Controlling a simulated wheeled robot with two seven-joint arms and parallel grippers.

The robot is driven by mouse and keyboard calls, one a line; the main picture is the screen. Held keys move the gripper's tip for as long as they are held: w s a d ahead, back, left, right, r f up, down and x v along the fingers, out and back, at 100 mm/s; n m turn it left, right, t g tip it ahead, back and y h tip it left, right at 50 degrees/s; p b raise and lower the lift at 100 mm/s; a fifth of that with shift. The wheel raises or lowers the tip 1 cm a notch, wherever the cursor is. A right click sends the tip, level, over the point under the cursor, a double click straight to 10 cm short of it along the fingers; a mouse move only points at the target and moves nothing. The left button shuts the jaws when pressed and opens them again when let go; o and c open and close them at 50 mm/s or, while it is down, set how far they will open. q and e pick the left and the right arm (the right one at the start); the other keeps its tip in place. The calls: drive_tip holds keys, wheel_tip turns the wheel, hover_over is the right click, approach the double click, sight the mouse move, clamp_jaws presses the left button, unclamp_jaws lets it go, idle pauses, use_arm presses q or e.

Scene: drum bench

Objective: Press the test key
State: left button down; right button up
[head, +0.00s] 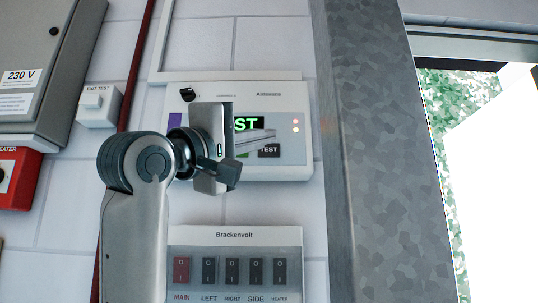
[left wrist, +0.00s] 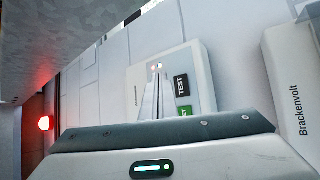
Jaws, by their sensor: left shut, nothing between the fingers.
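The black key marked TEST (head: 269,150) is on the white wall panel (head: 293,162), below a display (head: 249,123) with green letters ending in "ST". The rest of the display is hidden by my left gripper (head: 272,136). The gripper is shut and empty, its fingers pointing right across the panel just above the TEST key. In the left wrist view the shut fingers (left wrist: 157,82) lie beside the TEST key (left wrist: 182,87), with a green key (left wrist: 186,112) close by. I cannot tell whether the fingertips touch the panel. My right gripper is not in view.
A Brackenvolt switch panel (head: 235,236) is below. An EXIT TEST box (head: 98,106), a grey 230 V cabinet (head: 40,75) and a red heater box (head: 18,178) are at left. A grey metal post (head: 375,150) stands close on the right.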

use_arm(q)
drive_tip(key=shift+s, duration=0.95)
